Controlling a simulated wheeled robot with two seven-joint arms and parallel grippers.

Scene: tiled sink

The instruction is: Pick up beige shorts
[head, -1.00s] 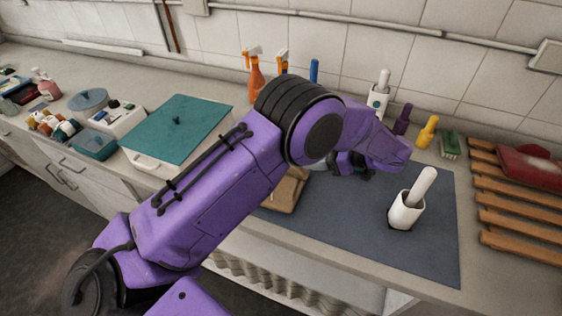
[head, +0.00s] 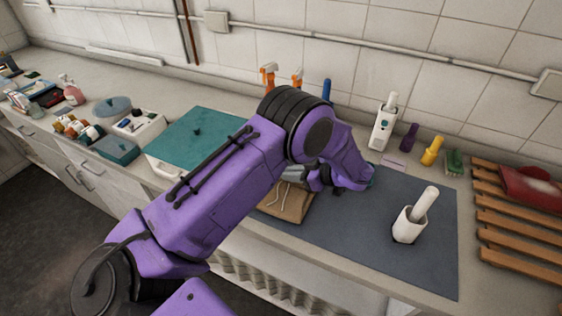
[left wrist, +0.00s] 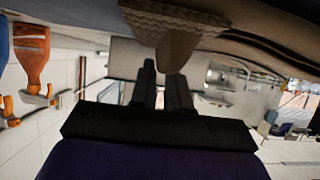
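The beige shorts (head: 290,205) lie as a folded brown cloth with pale cords at the left end of the dark mat, partly covered by my left arm. The left wrist view looks upside down and shows the brown cloth (left wrist: 175,38) close up, with a narrow peak of it drawn to the fingertips. My left gripper (left wrist: 162,75) has its two dark fingers close together at that peak and appears to pinch it. In the head view the left gripper (head: 318,180) is mostly hidden by its wrist, beside the shorts. My right gripper is not in view.
The dark mat (head: 375,225) is mostly clear and holds a white cup with a pestle (head: 409,224). A slatted wooden rack (head: 510,215) stands at the right. A teal-lidded box (head: 195,137) is at the left. Bottles stand along the tiled wall.

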